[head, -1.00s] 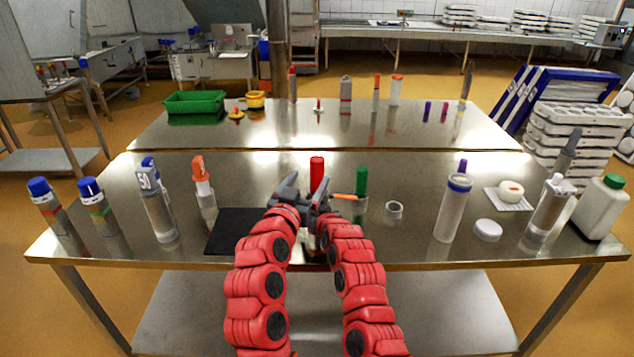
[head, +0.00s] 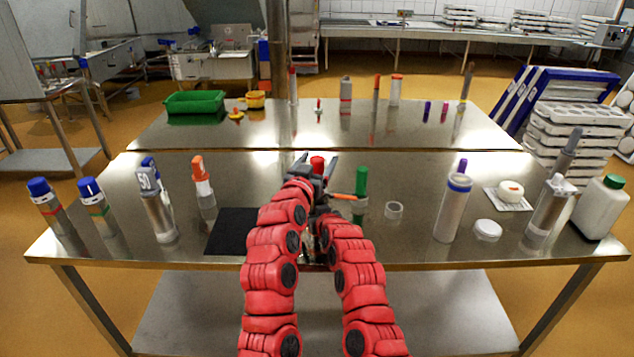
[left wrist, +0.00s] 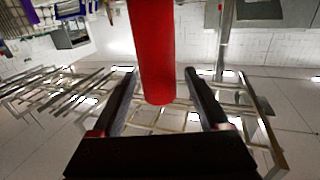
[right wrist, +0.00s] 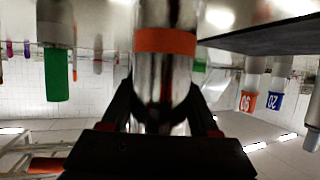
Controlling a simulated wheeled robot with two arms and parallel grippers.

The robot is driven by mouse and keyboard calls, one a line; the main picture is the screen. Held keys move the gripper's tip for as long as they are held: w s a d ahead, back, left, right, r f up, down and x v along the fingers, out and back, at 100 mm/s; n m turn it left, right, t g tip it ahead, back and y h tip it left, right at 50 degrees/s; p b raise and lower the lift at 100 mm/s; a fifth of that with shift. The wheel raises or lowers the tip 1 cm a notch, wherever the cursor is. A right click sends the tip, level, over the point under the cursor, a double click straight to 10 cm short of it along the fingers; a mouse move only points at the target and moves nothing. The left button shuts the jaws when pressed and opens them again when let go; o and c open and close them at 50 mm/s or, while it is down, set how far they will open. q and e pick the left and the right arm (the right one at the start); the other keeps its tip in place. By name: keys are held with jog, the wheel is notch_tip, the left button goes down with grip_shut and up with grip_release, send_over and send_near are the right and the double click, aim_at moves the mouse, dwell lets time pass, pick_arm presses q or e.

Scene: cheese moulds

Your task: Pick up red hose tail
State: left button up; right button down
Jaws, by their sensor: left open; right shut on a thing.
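The red hose tail (head: 317,162) is an upright red cylinder at the middle of the near table. My left gripper (head: 317,170) is open, its fingers on either side of the red cylinder. The left wrist view shows the red cylinder (left wrist: 153,50) between the spread fingers, with gaps at both sides. My right gripper (right wrist: 163,112) is shut on a shiny metal cylinder (right wrist: 165,75) with an orange band. In the head view my arms hide this cylinder, and I cannot tell whether it is joined to the red hose tail.
An orange stick (head: 342,196) and a green-topped piece (head: 361,182) are close on the right. A black mat (head: 232,232) lies to the left. Tall cylinders stand at both sides of the table (head: 270,175).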

pick_arm(q)
jog(key=shift+x, duration=1.1)
grip_shut()
dwell(0.7)
